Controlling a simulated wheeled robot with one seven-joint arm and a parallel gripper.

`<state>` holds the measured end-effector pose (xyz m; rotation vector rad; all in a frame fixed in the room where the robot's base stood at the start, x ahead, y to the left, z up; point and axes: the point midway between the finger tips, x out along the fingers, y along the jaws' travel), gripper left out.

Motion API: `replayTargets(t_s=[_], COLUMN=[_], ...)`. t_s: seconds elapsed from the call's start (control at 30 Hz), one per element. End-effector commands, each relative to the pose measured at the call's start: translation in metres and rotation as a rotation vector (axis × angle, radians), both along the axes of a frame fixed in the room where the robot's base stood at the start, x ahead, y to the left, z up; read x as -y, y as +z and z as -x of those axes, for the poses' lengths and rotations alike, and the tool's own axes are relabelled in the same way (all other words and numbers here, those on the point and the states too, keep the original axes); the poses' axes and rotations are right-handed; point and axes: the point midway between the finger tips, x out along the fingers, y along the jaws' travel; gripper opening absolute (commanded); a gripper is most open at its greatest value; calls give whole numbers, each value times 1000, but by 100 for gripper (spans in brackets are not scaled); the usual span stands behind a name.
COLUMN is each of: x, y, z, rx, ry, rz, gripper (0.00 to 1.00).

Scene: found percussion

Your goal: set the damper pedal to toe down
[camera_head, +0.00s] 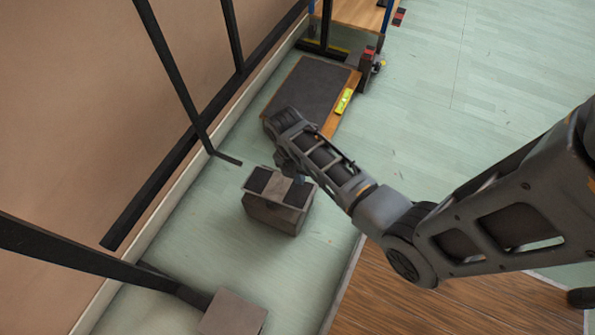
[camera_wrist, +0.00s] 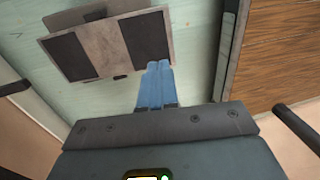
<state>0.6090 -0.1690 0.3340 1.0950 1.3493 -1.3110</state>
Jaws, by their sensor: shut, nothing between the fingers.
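The damper pedal appears to be the grey box with a rocking plate (camera_head: 278,187) that carries two dark pads, standing on the pale green floor. In the wrist view the plate (camera_wrist: 103,48) shows from above, with a dark pad toward each end. I cannot tell clearly which way the plate is tilted. My gripper (camera_head: 298,181) is over the right end of the plate in the head view, mostly hidden by the arm. In the wrist view its blue fingers (camera_wrist: 158,68) are together and empty, overlapping the plate's lower right edge. I cannot tell whether they touch it.
A dark mat on a wooden board (camera_head: 303,90) lies beyond the pedal, with a yellow-green item (camera_head: 343,101) on its edge. Black bars (camera_head: 178,82) run along the wall at left. A grey block (camera_head: 233,313) stands at the front. Open floor (camera_head: 450,120) lies at right.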

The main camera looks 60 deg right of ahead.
Motion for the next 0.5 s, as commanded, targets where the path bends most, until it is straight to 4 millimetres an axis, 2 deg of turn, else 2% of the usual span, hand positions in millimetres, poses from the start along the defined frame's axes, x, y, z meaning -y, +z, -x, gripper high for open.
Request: replayTargets(t_s=[0.03, 0.2, 0.4, 0.5], x=[0, 0, 0, 0], y=[-15, -47, -74, -80], z=[2, 8, 13, 14], rx=[-2, -2, -1, 0], ry=[0, 0, 0, 0], rz=[-1, -1, 0, 1], gripper=[0, 0, 0, 0])
